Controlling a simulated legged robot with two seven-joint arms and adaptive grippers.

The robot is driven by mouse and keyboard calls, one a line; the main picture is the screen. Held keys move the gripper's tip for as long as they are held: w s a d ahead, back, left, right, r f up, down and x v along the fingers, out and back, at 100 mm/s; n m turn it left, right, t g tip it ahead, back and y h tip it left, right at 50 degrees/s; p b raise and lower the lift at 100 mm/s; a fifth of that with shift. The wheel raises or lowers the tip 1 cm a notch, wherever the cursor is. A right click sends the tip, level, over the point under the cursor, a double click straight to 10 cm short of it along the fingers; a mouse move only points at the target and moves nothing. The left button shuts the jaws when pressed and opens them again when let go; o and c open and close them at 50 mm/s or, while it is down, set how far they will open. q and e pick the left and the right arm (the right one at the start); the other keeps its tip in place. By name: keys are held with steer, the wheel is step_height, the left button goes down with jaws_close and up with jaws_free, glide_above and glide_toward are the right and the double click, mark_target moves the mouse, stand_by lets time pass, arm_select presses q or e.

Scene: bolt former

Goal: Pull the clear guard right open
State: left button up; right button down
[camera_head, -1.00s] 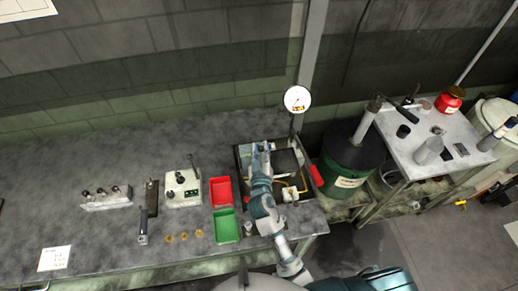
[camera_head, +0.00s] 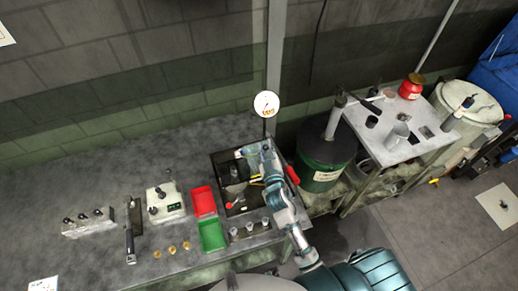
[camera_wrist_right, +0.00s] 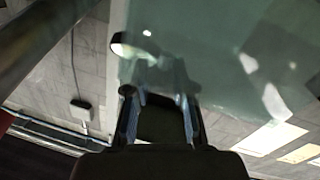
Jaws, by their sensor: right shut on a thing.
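The clear guard shows as a large see-through pane in the right wrist view (camera_wrist_right: 215,50), and as a pale patch at the back of the black-framed machine in the head view (camera_head: 252,150). My right gripper (camera_head: 262,152) is over the back right part of the machine (camera_head: 218,168). In the wrist view its fingers (camera_wrist_right: 160,122) are shut on a dark block at the pane's lower edge, which looks like the guard's handle. The machine's left and front inside is uncovered, with red and yellow parts. My left gripper is out of view.
A round gauge (camera_head: 266,104) stands behind the machine. A red bin (camera_head: 203,200) and a green bin (camera_head: 212,236) lie to its left, with a control box (camera_head: 165,203) beyond. A dark green drum (camera_head: 323,160) stands close on the right.

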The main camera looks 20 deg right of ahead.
steer(key=shift+d+f, duration=0.25)
steer(key=c, duration=1)
jaws_free()
steer(key=shift+w, duration=0.15)
steer(key=shift+o, duration=0.2)
steer(key=shift+w+d+f, duration=0.1)
steer(key=shift+w+d, duration=0.05)
steer(key=shift+s, duration=0.2)
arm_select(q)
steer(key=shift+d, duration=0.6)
arm_select(e)
steer(key=s+a, duration=0.1)
steer(key=s, duration=1)
steer(key=shift+s+a, duration=0.25)
steer(key=shift+a, duration=0.15)
steer(key=shift+a, duration=0.1)
